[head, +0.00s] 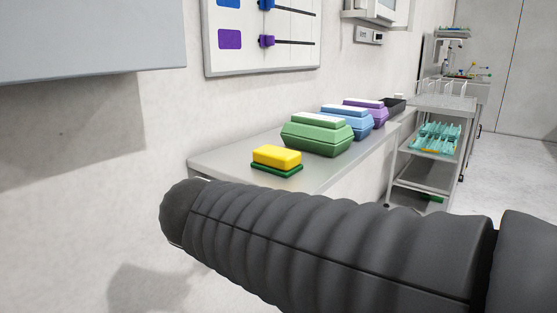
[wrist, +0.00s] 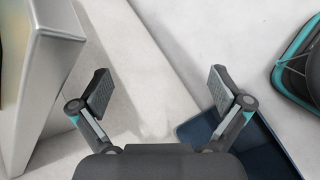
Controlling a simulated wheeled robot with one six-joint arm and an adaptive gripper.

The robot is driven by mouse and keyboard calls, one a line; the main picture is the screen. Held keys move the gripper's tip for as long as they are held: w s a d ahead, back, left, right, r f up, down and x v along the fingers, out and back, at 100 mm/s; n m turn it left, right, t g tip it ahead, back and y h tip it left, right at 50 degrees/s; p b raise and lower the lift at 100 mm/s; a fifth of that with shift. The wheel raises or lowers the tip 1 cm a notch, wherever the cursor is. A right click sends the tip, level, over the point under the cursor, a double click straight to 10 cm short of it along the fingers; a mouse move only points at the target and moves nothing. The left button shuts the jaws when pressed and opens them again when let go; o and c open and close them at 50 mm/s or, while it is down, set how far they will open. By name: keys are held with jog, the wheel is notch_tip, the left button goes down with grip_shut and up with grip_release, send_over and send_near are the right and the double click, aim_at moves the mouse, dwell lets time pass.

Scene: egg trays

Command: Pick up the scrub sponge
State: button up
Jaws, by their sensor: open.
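The scrub sponge (head: 278,155) is a yellow block resting on a green base (head: 276,168), at the near end of the grey counter in the head view. I cannot tell whether the green part is its scrub layer or a separate holder. My gripper (wrist: 158,90) shows in the wrist view with its two fingers spread wide and nothing between them. The sponge is not in the wrist view. In the head view my dark ribbed arm crosses in front of the counter, and the gripper itself is not seen there.
Green (head: 318,138), blue (head: 350,122) and purple (head: 370,112) egg cartons line the counter (head: 225,160) behind the sponge. A shelf cart (head: 430,185) with teal trays stands right. A wall board (head: 262,60) hangs above. A dark blue bin-like object (wrist: 245,150) lies below my gripper.

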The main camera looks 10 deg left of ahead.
jog(key=a+r+n+t, duration=0.3)
jog(key=a+r+n, duration=0.2)
jog(key=a, duration=0.3)
jog(key=n+t+h, duration=0.2)
jog(key=n+t, duration=0.1)
jog(key=n, duration=0.1)
send_near(268, 155)
jog(key=shift+h, duration=0.3)
jog(key=x, duration=0.7)
jog(key=shift+w+a+f, duration=0.1)
jog(key=shift+a+f, duration=0.1)
jog(key=shift+f, duration=0.1)
jog(key=shift+r+b+x, duration=0.15)
jog(key=shift+b+x, duration=0.05)
jog(key=shift+x, duration=1.2)
jog(key=shift+r+b+x, duration=0.1)
jog(key=shift+b+x, duration=0.1)
jog(key=shift+x, duration=1.15)
jog(key=shift+d, duration=0.1)
jog(key=c, duration=0.8)
